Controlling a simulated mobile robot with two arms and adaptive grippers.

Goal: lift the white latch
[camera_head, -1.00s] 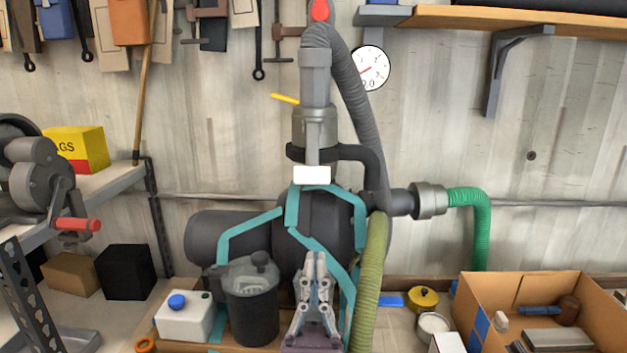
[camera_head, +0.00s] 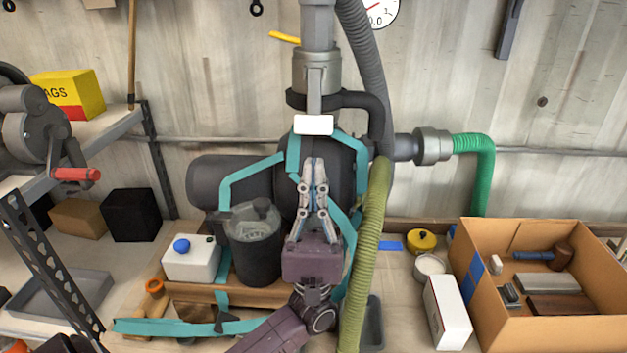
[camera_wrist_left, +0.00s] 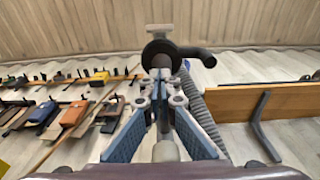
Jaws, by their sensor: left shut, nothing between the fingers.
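The white latch (camera_head: 313,124) is a small white block at the lower end of a grey bar, on the front of the upright grey pipe (camera_head: 317,70). It sits just below the black collar. My left gripper (camera_head: 314,162) points up, a short way below the latch in the head view, with its fingers together and empty. The gap in depth is hard to judge. In the left wrist view the same fingers (camera_wrist_left: 160,78) point toward the dark round collar (camera_wrist_left: 160,50). I cannot surely pick out the latch there. My right gripper is not in view.
Teal frame bars (camera_head: 250,178) and a dark tank surround the gripper. An olive ribbed hose (camera_head: 367,250) runs close on its right. A black canister (camera_head: 256,245) and a white jug (camera_head: 191,262) stand left. A cardboard box (camera_head: 480,320) stands at right.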

